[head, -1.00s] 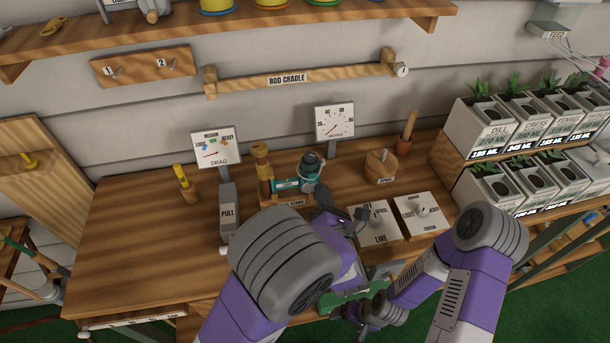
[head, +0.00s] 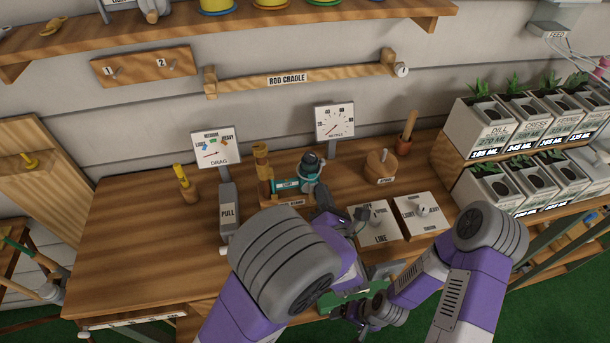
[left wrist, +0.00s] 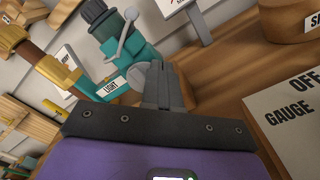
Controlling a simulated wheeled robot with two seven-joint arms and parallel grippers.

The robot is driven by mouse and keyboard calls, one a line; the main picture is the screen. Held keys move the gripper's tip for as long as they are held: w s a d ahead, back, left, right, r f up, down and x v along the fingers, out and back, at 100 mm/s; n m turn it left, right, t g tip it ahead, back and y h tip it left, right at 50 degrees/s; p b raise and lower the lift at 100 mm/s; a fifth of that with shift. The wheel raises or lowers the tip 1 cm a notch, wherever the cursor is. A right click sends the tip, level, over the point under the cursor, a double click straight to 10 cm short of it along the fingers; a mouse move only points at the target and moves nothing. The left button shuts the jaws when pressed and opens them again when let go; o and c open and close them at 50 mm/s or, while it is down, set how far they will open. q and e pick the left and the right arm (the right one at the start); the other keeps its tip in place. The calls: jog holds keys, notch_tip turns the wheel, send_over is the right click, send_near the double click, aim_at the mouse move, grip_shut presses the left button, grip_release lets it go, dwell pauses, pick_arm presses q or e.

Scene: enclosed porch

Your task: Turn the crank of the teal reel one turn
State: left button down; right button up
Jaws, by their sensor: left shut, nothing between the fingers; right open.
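The teal reel (head: 309,178), labelled "LIGHT", is mounted with a rod handle (head: 263,165) on a wooden block on the workbench. In the left wrist view the reel (left wrist: 130,62) has a dark ribbed knob and a grey crank arm (left wrist: 128,35) across its near side. My left gripper (head: 320,190) is shut and empty just in front of the reel. Its closed fingers (left wrist: 157,72) appear just right of and below the crank; I cannot tell whether they touch it. My right gripper (head: 345,310) is open, low in front of the bench and partly hidden by my arm.
LINE (head: 376,222) and another switch box (head: 421,212) stand right of my left gripper. The PULL post (head: 228,212) is left, with the DRAG dial (head: 213,148) above it. The METRES dial (head: 334,121) stands behind the reel.

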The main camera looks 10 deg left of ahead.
aim_at(313, 202)
pick_arm(q)
jog(key=shift+s+a+f, duration=0.1)
jog(key=shift+a+f, duration=0.15)
jog(key=shift+f, duration=0.05)
dwell(0.4)
jog(key=shift+a+f, duration=0.1)
jog(key=shift+f, duration=0.05)
jog(key=shift+s+a+f, duration=0.25)
jog(key=shift+a+f, duration=0.1)
jog(key=shift+a, duration=0.25)
dwell(0.7)
jog(key=shift+s+a+p, duration=0.1)
jog(key=shift+a+p, duration=0.2)
jog(key=shift+s+a+p, duration=0.15)
jog(key=shift+a+p, duration=0.25)
dwell(0.6)
jog(key=shift+a+r, duration=0.1)
jog(key=shift+a, duration=0.2)
jog(key=shift+d+r, duration=0.15)
jog(key=shift+d, duration=0.05)
jog(key=shift+a+r+p, duration=0.15)
jog(key=shift+r+p, duration=0.05)
jog(key=shift+p, duration=0.15)
